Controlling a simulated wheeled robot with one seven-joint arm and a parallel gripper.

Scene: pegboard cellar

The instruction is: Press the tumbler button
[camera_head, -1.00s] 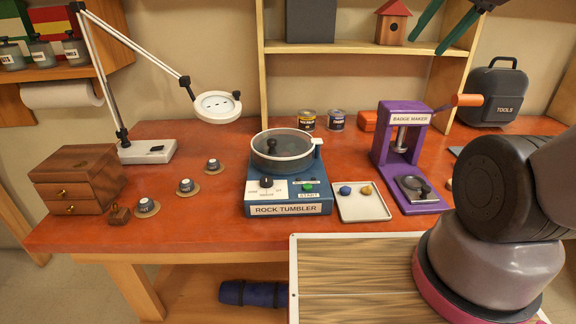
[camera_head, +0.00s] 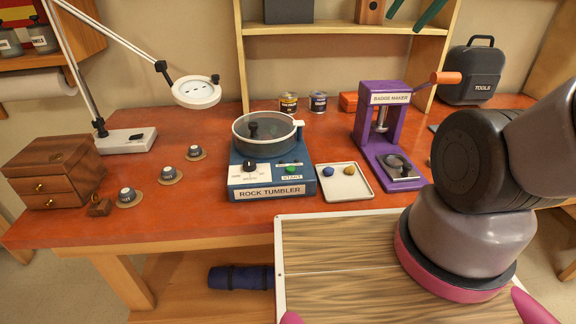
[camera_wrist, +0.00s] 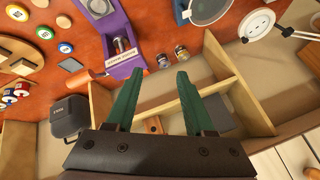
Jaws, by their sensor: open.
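The rock tumbler (camera_head: 268,155) stands on the orange workbench in the head view, a blue base with a round clear-lidded drum. Its front panel has a black knob (camera_head: 250,165) on the left and a green button (camera_head: 291,169) above a START label on the right. The wrist view shows only part of the tumbler's drum (camera_wrist: 205,8) at the top edge. My gripper (camera_wrist: 154,98) shows in the wrist view with two green fingers spread apart and nothing between them. It points toward the shelf and badge maker, away from the button.
A white tray (camera_head: 344,193) with two stones lies right of the tumbler, beside the purple badge maker (camera_head: 384,140). A magnifier lamp (camera_head: 196,92) reaches over the left side. Small pots stand near a wooden drawer box (camera_head: 52,172). A shelf (camera_head: 345,29) rises behind.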

